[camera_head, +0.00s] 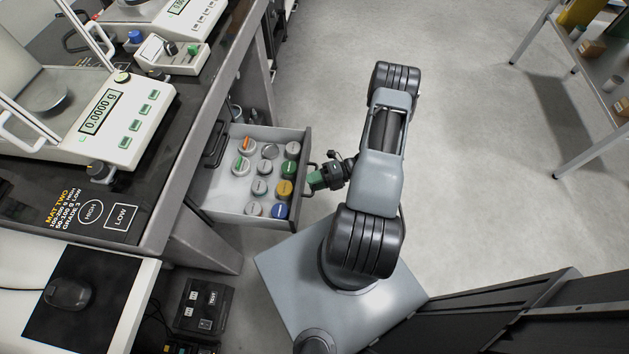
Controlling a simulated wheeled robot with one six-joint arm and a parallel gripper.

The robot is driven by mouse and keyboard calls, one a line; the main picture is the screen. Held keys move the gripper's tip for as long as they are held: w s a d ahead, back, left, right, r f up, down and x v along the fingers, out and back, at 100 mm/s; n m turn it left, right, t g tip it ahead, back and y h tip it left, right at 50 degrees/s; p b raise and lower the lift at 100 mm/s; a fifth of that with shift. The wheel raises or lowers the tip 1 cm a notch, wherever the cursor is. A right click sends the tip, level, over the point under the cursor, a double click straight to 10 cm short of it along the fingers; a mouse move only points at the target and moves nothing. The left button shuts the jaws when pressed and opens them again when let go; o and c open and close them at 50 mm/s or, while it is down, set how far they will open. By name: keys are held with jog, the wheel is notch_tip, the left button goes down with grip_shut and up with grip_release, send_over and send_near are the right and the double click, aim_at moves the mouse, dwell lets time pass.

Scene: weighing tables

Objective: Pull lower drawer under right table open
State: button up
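An open grey drawer (231,207) sticks out from under the table with the balance. It holds several round-lidded jars, with grey, green, yellow, blue and orange on the lids. A dark handle (215,146) shows above the drawer's inner end, so the open drawer seems to be a lower one. My gripper (317,180), with green at its fingers, is at the outside of the drawer's front panel, at its handle (311,167). The fingers overlap the handle in view; whether they are closed around it is too small to tell.
The table carries a balance (130,138) reading 0.0000 g and a black mat (60,226). A black box (204,306) lies on the floor below left. A shelf table (598,138) stands at the right. The floor (480,170) between is clear.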

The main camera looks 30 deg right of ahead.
jog(key=v, duration=1.4)
jog(key=shift+p, duration=0.3)
jog(key=shift+a+f, duration=0.1)
jog(key=a+r+m+h+p, duration=0.5)
jog(key=r+m, duration=0.5)
jog(key=r, duration=0.6)
jog(key=a+r+m+h+p, duration=0.5)
jog(key=r+m, duration=0.6)
jog(key=r, duration=0.5)
jog(key=a+r+m+h+p, duration=0.5)
jog(key=a+r+m+p, duration=0.3)
jog(key=r, duration=0.9)
jog(key=a+m, duration=0.2)
jog(key=shift+m, duration=0.4)
